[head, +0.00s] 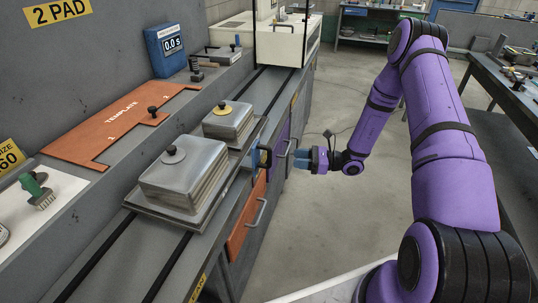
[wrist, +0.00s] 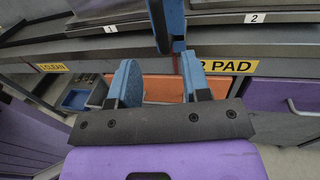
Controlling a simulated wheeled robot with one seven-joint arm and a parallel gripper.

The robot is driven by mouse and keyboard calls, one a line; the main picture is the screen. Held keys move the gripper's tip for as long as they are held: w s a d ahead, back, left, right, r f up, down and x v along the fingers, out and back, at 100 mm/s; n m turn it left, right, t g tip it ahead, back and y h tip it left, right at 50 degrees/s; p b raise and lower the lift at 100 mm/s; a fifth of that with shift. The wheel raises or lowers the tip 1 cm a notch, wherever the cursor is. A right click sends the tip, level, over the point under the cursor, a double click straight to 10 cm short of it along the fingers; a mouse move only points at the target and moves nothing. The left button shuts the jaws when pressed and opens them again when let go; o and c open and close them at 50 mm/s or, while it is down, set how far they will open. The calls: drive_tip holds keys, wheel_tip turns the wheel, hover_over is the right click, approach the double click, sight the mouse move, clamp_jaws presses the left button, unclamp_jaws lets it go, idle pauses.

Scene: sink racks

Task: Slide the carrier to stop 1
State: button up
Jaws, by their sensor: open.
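The carrier (head: 140,206) is a flat dark tray on two black rails along the bench. It bears two stacks of grey metal plates with knobs, a larger near one (head: 185,175) and a smaller far one (head: 228,122). A blue handle (head: 264,158) sticks out from its front side. In the wrist view the blue handle (wrist: 166,22) stands ahead of and between the fingers. My gripper (head: 301,159) is open and empty, in front of the bench, with a gap to the handle. Its two blue fingers (wrist: 157,72) show spread apart in the wrist view.
An orange template (head: 110,125) marked 1 and 2 lies behind the rails. A blue timer (head: 167,48) reads 0.0 s. A white machine (head: 288,38) stands at the rails' far end. Drawers with handles (head: 257,214) line the bench front. The floor right of the bench is clear.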

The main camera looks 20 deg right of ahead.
sight(269, 163)
drive_tip(key=x, duration=1)
drive_tip(key=shift+w+a, duration=0.15)
drive_tip(key=shift+a, duration=0.2)
drive_tip(key=shift+c, duration=0.2)
clamp_jaws()
